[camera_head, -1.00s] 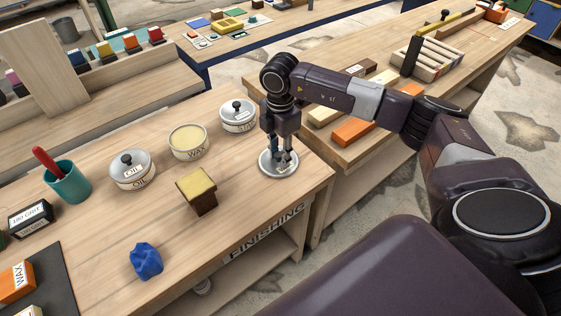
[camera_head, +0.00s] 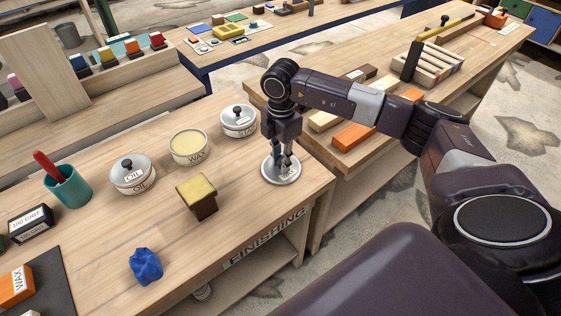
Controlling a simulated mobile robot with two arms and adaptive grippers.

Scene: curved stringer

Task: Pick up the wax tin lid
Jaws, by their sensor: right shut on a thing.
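The wax tin lid (camera_head: 268,178) is a round silver metal disc at the right end of the finishing bench. My right gripper (camera_head: 284,164) points straight down over it and is shut on its middle, where the fingers hide the grip point. I cannot tell whether the lid touches the bench or is slightly above it. The open wax tin (camera_head: 189,150), with yellowish wax inside, stands to the left of the gripper. My left gripper is not in view.
The oil tin (camera_head: 132,178) and stain tin (camera_head: 238,124) have lids on. A yellow-topped brown block (camera_head: 197,197), blue cloth lump (camera_head: 146,266) and teal cup (camera_head: 67,187) stand on the bench (camera_head: 95,237). A second bench (camera_head: 342,170) lies to the right across a narrow gap.

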